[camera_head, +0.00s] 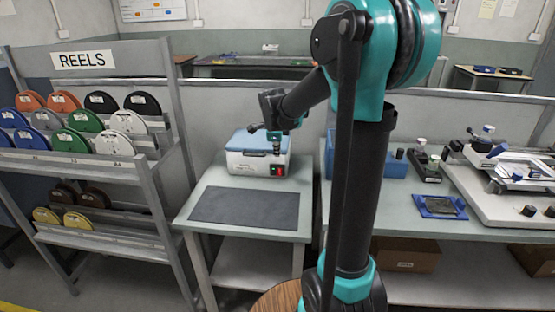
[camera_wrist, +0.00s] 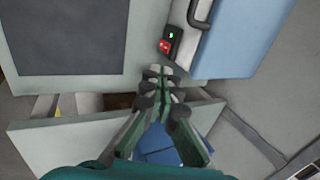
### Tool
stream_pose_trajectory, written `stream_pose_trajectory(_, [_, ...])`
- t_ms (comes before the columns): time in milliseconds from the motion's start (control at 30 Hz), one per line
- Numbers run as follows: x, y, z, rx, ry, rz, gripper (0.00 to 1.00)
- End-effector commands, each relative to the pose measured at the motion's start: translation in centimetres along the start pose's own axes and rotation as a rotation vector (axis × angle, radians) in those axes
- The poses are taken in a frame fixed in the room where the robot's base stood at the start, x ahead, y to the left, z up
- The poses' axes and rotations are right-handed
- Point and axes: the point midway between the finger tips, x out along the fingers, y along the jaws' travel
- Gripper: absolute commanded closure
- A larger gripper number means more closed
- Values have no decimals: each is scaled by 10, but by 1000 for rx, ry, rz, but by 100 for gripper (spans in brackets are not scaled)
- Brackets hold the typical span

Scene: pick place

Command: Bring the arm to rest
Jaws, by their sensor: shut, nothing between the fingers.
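My gripper (camera_head: 277,149) hangs from my bent arm over the small side table (camera_head: 203,177), with its fingers pointing down. In the head view it overlaps the white box with a blue lid (camera_head: 243,163), so the gap to it is hard to judge. In the wrist view the fingers of my gripper (camera_wrist: 161,76) are together and empty. Their tips appear close to the box's red switch (camera_wrist: 166,46), but I cannot tell whether they touch. The box's blue lid also shows in the wrist view (camera_wrist: 245,40).
A dark mat (camera_head: 245,207) lies bare on the table. A reel rack (camera_head: 150,180) with several coloured reels stands at the left. A workbench (camera_head: 400,222) at the right carries a blue bin (camera_head: 397,168), a small blue tray (camera_head: 439,207) and white equipment (camera_head: 495,188).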

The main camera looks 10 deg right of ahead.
Motion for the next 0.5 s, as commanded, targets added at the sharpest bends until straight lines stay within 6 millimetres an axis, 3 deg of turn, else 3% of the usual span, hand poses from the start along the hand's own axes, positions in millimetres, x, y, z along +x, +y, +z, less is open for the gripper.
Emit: stream_pose_trajectory(500, [-8,0,-1,-8,0,0,100])
